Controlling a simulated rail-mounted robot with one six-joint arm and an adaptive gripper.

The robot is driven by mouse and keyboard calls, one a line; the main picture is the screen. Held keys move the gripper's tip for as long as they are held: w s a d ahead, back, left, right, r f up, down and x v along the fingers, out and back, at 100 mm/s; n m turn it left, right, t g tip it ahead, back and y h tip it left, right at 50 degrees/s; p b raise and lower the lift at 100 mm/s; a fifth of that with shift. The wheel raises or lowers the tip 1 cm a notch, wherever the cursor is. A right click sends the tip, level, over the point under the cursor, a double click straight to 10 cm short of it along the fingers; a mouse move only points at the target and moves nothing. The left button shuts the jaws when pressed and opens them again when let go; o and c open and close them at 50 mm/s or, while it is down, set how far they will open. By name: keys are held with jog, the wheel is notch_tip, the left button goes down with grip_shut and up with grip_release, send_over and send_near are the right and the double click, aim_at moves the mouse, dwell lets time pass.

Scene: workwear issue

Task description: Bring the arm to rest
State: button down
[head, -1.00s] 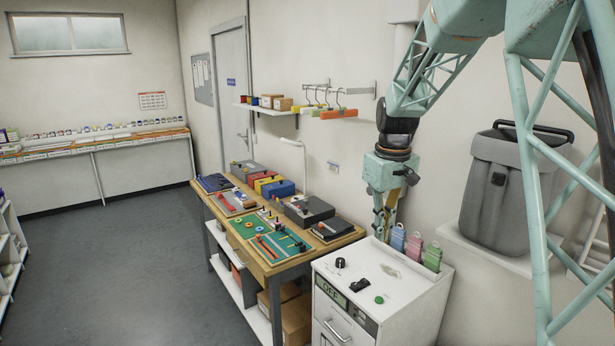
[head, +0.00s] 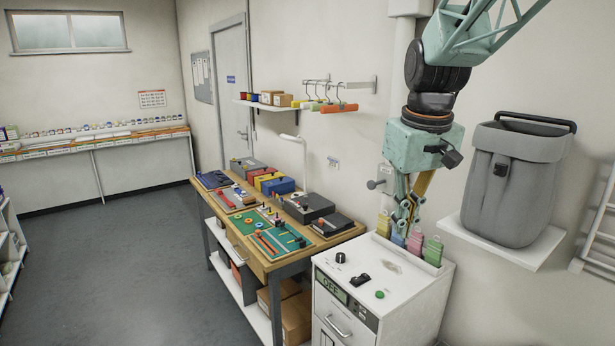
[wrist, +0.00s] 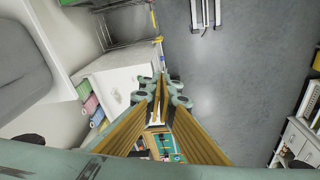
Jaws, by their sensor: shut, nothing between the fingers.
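My gripper (head: 407,232) hangs below its pale green wrist, pointing down, with its fingers together and nothing between them. In the head view it overlaps the row of coloured tags at the back of the white cabinet (head: 345,262); whether it touches any is not clear. Yellow (head: 384,222), blue (head: 397,238), pink (head: 414,241) and green (head: 433,250) tags show there. In the wrist view the closed gripper (wrist: 161,85) reaches away from the camera, with the white cabinet (wrist: 125,88) and its tags to the left.
A workbench (head: 262,262) with coloured boxes and boards stands left of the cabinet. Hangers (head: 338,108) hang on a wall rail behind. The floor (head: 140,260) at left is clear.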

jog(key=s+f+m+t+b, duration=0.2)
jog(key=s+f+m+b, duration=0.1)
jog(key=s, duration=3.2)
jog(key=shift+s+f+b, duration=0.15)
jog(key=shift+f+b, duration=0.05)
jog(key=shift+b, duration=0.7)
